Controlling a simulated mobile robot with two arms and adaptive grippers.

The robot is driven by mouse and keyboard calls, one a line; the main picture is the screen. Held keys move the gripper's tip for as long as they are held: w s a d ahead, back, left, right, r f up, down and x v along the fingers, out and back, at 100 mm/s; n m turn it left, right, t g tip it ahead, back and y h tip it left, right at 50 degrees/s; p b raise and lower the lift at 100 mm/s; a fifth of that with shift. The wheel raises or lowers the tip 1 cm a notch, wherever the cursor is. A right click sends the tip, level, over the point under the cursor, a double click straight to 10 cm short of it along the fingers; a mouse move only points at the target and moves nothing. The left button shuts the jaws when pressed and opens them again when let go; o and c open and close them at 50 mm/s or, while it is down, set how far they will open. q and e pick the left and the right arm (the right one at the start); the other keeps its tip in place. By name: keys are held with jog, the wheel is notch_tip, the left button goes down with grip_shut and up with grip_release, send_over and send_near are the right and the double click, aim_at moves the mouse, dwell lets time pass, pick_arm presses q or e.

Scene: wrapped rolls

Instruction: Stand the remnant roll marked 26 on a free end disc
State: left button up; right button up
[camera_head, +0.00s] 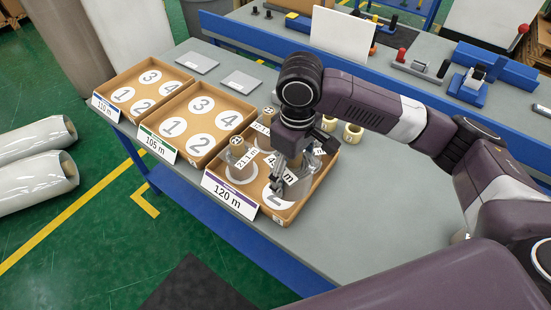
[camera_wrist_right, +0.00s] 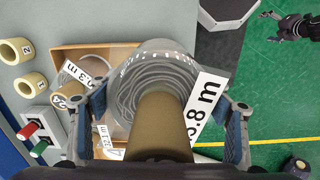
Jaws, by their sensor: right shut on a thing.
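My right gripper (camera_head: 290,165) is shut on a wrapped roll with a brown core (camera_wrist_right: 158,125) and clear film, its label ending "3.8 m". The roll (camera_head: 297,187) is held over the front right of the 120 m tray (camera_head: 275,212), near disc 2 (camera_head: 272,198). I cannot tell whether it touches the disc, and its end mark is hidden. A second roll (camera_head: 240,165) stands at the tray's left, and another (camera_head: 264,125) stands at the back; their marks are too small to read surely. My left gripper (camera_wrist_right: 272,26) seems to show at the wrist view's upper right, fingers apart.
The 105 m tray (camera_head: 190,160) and the 110 m tray (camera_head: 120,120) are empty, their numbered discs bare. Loose cores (camera_head: 353,133) stand beyond the 120 m tray. Grey plates (camera_head: 240,82) lie behind the trays. Large film rolls (camera_head: 38,180) lie on the floor.

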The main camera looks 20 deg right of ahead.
jog(key=w+n+p, duration=0.1)
jog(key=w+f+n+p, duration=0.1)
jog(key=n, duration=0.1)
jog(key=w+n+p, duration=0.1)
jog(key=shift+w+a+f+n, duration=0.3)
jog(key=shift+w+a+n, duration=0.05)
jog(key=shift+n, duration=0.05)
pick_arm(q)
jog(key=shift+w+r+p, duration=0.55)
jog(key=shift+r+p, duration=1.5)
jog(key=shift+r, duration=2.1)
pick_arm(e)
jog(key=w+f+n+b, duration=0.1)
jog(key=f+n+b, duration=0.1)
jog(key=f, duration=0.1)
jog(key=w+f+n+b, duration=0.1)
jog(key=f+n, duration=0.1)
jog(key=f, duration=0.1)
jog(key=w+f+n+b, duration=0.1)
jog(key=f+n+b, duration=0.1)
jog(key=f+n, duration=0.1)
jog(key=shift+f+b, duration=0.35)
jog(key=shift+f, duration=0.8)
pick_arm(q)
notch_tip(320, 180, down, 6)
jog(key=shift+w+d, duration=0.15)
pick_arm(e)
jog(key=shift+f, duration=0.75)
